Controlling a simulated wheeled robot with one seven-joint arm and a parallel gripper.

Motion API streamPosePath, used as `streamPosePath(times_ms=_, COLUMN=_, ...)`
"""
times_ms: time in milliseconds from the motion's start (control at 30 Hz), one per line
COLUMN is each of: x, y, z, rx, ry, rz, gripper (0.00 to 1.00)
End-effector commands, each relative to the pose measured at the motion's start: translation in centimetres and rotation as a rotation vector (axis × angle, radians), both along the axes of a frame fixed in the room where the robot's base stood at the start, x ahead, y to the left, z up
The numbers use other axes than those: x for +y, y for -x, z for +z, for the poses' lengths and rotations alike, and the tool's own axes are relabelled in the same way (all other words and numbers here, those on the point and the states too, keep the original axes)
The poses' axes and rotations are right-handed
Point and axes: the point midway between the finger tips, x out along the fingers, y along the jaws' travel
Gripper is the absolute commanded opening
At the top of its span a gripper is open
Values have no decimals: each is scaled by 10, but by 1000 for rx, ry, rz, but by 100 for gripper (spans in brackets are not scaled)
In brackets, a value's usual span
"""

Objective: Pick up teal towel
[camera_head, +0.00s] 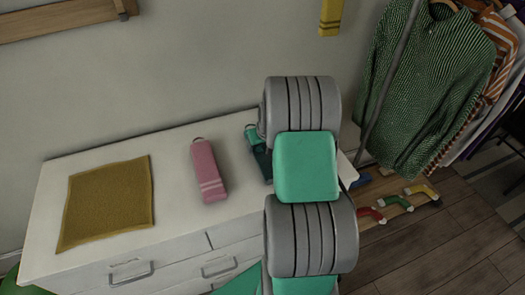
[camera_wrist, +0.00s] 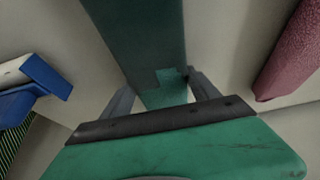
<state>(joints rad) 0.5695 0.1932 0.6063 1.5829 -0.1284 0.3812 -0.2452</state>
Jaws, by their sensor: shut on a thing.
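The teal towel (camera_head: 260,159) lies on the white dresser top, a long dark teal shape with a lighter teal end and a small ring at its far end. My arm hides its right side in the head view. In the wrist view the towel (camera_wrist: 140,38) runs from the top edge down between the two grey fingers. My gripper (camera_wrist: 162,95) is shut on the towel, with a finger on each side of it. In the head view my arm hides the gripper.
A pink towel (camera_head: 208,171) lies close to the left of the teal one on the dresser (camera_head: 165,150). A mustard cloth (camera_head: 108,203) lies flat further left. A blue item (camera_wrist: 35,85) is at the wrist view's left. Clothes (camera_head: 425,90) hang at the right.

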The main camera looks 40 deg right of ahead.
Motion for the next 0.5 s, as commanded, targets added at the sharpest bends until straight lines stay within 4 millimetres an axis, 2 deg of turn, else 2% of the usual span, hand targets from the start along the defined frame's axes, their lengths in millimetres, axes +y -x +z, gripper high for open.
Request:
streamPosePath(times_ms=167, x=0, y=-1, z=5, rx=-3, ry=2, rz=0, gripper=21)
streamPosePath(times_ms=267, x=-1, y=-1, z=16, rx=-4, ry=2, rz=1, gripper=21)
streamPosePath(times_ms=333, x=-1, y=-2, z=30, rx=-7, ry=4, rz=0, gripper=21)
streamPosePath(times_ms=500, x=9, y=35, z=76, rx=-8, ry=5, rz=-2, gripper=21)
